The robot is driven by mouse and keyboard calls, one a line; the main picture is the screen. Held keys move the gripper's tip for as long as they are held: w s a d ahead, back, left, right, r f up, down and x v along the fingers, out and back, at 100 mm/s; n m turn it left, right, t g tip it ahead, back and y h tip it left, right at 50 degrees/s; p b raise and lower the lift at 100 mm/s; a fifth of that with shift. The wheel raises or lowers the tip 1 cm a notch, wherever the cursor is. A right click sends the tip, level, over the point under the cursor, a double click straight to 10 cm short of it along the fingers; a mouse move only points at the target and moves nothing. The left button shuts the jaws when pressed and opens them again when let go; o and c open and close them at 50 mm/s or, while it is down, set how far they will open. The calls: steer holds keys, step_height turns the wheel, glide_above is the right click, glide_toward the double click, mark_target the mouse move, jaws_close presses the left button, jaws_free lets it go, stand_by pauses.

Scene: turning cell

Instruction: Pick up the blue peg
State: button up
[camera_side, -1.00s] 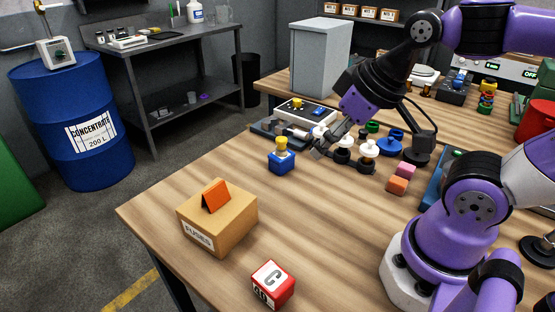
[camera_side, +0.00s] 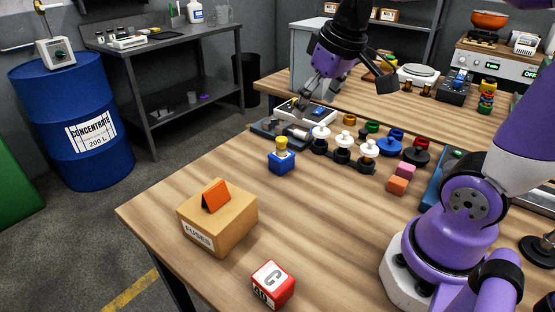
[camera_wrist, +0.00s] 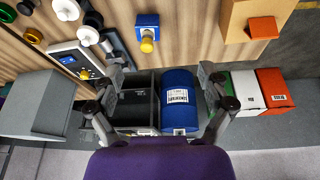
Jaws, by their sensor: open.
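A blue flanged piece (camera_side: 391,142), the likeliest blue peg, stands on the table right of the white pegs in the side view. I do not see it in the wrist view. My gripper (camera_side: 311,96) is raised above the far part of the table, near the panel with the yellow button, left of and behind the blue piece. In the wrist view my gripper (camera_wrist: 160,75) has its fingers wide apart with nothing between them. A blue block with a yellow knob (camera_side: 281,160) stands nearer the front; it also shows in the wrist view (camera_wrist: 147,25).
White pegs (camera_side: 343,141) stand in a row on a black holder. A red piece (camera_side: 415,146) and a green piece (camera_side: 372,128) flank the blue one. A grey box (camera_side: 303,55) stands behind my gripper. The fuses box (camera_side: 218,222) sits near the front edge.

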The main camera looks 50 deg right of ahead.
steer(key=w+d+f+m+g, duration=0.1)
steer(key=w+d+g, duration=0.1)
steer(key=w+d, duration=0.4)
steer(key=m+g, duration=0.2)
glide_above(322, 127)
steer(key=d, duration=0.1)
steer(key=shift+y, duration=0.3)
steer(key=f, duration=0.4)
steer(key=w+f, duration=0.1)
steer(key=f, duration=0.1)
steer(key=shift+f, duration=0.1)
step_height(322, 127, down, 5)
steer(key=shift+s+d+r, duration=0.1)
steer(key=shift+r, duration=0.05)
steer(key=f, duration=0.5)
steer(key=shift+s+a+f, duration=0.2)
steer(key=shift+s+f, duration=0.05)
steer(key=shift+f, duration=0.1)
jaws_close()
